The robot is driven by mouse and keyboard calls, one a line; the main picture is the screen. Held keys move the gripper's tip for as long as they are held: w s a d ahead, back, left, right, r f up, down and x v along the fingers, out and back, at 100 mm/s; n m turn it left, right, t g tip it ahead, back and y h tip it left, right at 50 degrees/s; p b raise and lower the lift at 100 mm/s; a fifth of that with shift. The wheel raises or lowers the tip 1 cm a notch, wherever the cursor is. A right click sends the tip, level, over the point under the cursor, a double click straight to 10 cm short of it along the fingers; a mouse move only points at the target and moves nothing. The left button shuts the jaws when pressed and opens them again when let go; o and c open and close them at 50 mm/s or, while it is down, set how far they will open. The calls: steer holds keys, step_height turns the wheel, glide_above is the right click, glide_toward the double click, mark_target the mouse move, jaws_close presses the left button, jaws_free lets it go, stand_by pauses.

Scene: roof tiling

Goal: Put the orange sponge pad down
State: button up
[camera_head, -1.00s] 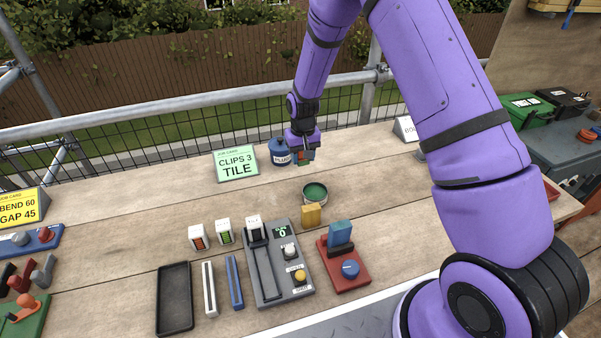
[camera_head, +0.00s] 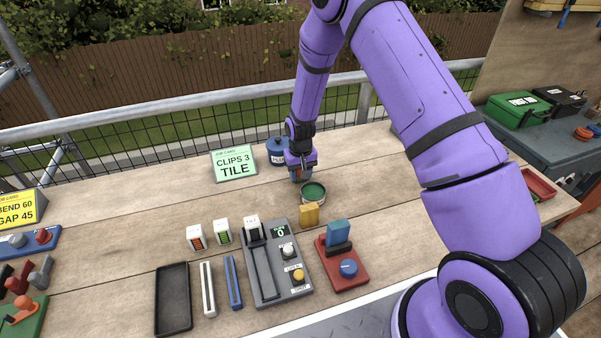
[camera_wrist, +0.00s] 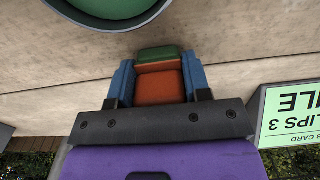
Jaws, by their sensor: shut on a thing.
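My gripper (camera_head: 301,174) is low over the bench, just behind and left of the round tin of green stuff (camera_head: 313,193). In the wrist view my gripper (camera_wrist: 160,78) has its two blue fingers closed on the sides of the orange sponge pad (camera_wrist: 159,86). The pad has a green end that points away from the gripper, towards the tin (camera_wrist: 110,22) at the top of that view. In the head view the pad is small and mostly hidden by the fingers. I cannot tell whether it touches the bench.
A blue labelled pot (camera_head: 277,152) stands close behind my gripper on the left. A green job card (camera_head: 234,163) stands left of it. A yellow block (camera_head: 309,215) and a grey device (camera_head: 272,272) are nearer the front. Bare planks lie left of the tin.

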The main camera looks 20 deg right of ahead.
steer(key=o, duration=1)
steer(key=shift+c, duration=0.2)
steer(key=shift+r, duration=0.1)
step_height(320, 180, up, 13)
steer(key=shift+f, duration=0.1)
steer(key=s+d+r+t, duration=0.1)
steer(key=s+r, duration=0.3)
steer(key=r, duration=0.4)
steer(key=s+d+r+t, duration=0.1)
steer(key=s+d+r, duration=0.1)
steer(key=s+r, duration=0.45)
steer(key=s+d+r, duration=0.1)
steer(key=s+r, duration=0.2)
steer(key=r, duration=0.7)
steer(key=s+d+r+t, duration=0.1)
steer(key=s+r, duration=0.3)
steer(key=s, duration=0.8)
steer(key=s+d+r+t, duration=0.2)
steer(key=s+r, duration=0.3)
steer(key=s, duration=0.7)
